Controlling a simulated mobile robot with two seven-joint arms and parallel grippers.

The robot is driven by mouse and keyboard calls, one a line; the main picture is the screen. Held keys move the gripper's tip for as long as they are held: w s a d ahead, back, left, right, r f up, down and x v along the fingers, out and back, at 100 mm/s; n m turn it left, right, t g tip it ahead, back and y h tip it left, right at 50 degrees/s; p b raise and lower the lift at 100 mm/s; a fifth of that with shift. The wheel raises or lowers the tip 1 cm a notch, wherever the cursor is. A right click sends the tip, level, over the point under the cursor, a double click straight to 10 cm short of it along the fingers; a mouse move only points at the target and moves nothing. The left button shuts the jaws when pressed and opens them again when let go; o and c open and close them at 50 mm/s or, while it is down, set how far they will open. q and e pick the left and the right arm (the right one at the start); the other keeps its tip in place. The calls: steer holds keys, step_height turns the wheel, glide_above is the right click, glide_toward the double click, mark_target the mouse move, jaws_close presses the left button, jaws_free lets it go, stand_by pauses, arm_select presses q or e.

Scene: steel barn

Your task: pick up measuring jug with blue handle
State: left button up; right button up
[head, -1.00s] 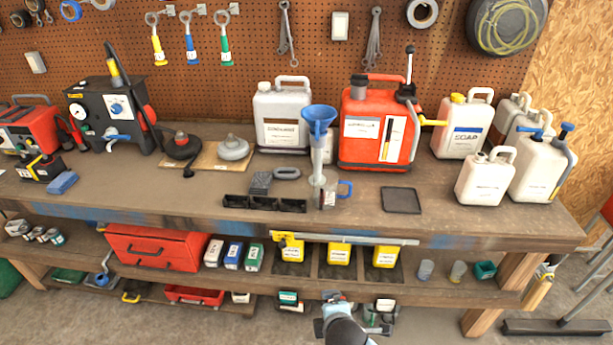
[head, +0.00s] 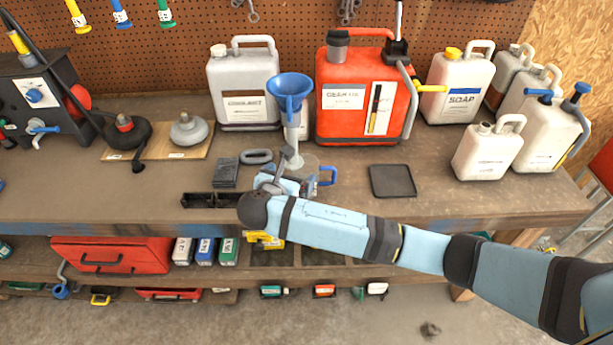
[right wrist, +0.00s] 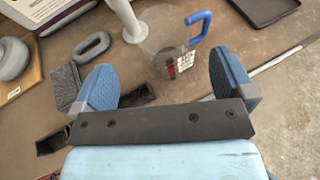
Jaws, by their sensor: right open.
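The clear measuring jug with a blue handle (right wrist: 168,48) stands on the workbench near its front edge. In the head view its blue handle (head: 328,176) shows, while much of its body is hidden behind my right gripper and arm. A blue funnel (head: 290,92) with a long pale spout stands at the jug, the spout's lower end at or in it. My right gripper (right wrist: 165,82) is open, its two blue fingers apart, with the jug ahead of and between them, not gripped. My left gripper is not in view.
A flat black tray (head: 392,181) lies right of the jug. A red can (head: 345,128) and a white coolant jug (head: 243,90) stand behind. A black divided bin (head: 212,200) and grey oval ring (head: 256,156) are to the left. The bench (head: 470,205) is bare around the tray.

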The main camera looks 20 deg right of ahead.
mark_target(309, 159)
steer(key=shift+f+p+x, duration=0.15)
steer(key=shift+p+x, duration=0.05)
steer(key=shift+x, duration=2.1)
steer(key=shift+f+p+x, duration=0.1)
steer(key=shift+p+x, duration=0.1)
steer(key=shift+x, duration=2.1)
steer(key=shift+s+a, duration=0.1)
steer(key=shift+s, duration=0.05)
steer(key=c, duration=1)
steer(key=shift+r, duration=0.1)
